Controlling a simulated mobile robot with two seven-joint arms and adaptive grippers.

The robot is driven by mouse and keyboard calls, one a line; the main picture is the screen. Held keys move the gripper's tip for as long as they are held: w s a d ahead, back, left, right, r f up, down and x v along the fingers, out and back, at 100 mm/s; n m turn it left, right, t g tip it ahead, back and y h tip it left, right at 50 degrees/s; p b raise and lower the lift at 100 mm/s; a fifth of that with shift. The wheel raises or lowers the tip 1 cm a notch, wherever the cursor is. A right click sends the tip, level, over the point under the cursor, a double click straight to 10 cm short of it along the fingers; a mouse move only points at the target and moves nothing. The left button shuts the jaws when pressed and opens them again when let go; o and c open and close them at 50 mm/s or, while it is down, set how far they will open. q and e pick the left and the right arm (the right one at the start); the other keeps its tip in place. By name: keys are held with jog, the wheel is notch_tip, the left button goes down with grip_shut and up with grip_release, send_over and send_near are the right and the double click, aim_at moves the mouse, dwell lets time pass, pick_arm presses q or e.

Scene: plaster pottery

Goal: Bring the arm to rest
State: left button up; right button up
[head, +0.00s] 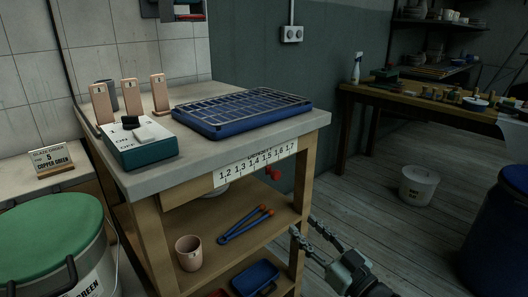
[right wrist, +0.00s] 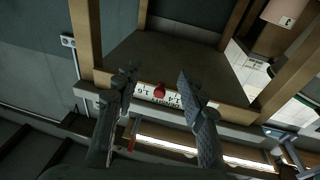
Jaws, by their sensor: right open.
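My right gripper (head: 318,243) is in the lower right of the head view, in front of the workbench's right side. Its two fingers are apart with nothing between them. In the right wrist view the open fingers (right wrist: 157,95) frame part of the bench (right wrist: 185,60) and its number strip (right wrist: 160,92), with a small red thing (right wrist: 159,91) seen beyond the gap. My left gripper does not show in either view.
The workbench (head: 170,178) carries a blue grid tray (head: 243,112), a teal-and-white box (head: 138,142) and upright tan pieces. Its shelf holds a cup (head: 189,252) and blue tongs (head: 245,224). A green-lidded bucket (head: 50,230) stands left. Floor right of the bench is open near a white bucket (head: 418,186).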

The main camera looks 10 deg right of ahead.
jog(key=s+d+f+m+g+h+p, duration=0.1)
jog(key=s+f+g+h, duration=0.15)
jog(key=f, duration=0.25)
jog(key=s+d+f+m+g+h, duration=0.1)
jog(key=f+h, duration=0.2)
jog(key=f, duration=0.2)
pick_arm(q)
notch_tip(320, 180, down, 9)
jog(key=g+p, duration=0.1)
jog(key=p, duration=0.1)
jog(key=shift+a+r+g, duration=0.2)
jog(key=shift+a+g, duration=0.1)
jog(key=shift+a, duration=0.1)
pick_arm(e)
jog(key=s+d+f+g+h, duration=0.1)
jog(key=s+d+f+g, duration=0.2)
jog(key=s, duration=0.5)
jog(key=s+d+f+m+g+h, duration=0.1)
jog(key=s+d+f+g+h, duration=0.1)
jog(key=s+f, duration=0.4)
jog(key=s+d+f+m+g+h, duration=0.1)
jog(key=s+d+f+g, duration=0.3)
jog(key=s, duration=0.5)
jog(key=shift+s+f+g+h, duration=0.4)
jog(key=shift+g+h, duration=0.15)
jog(key=shift+g, duration=0.4)
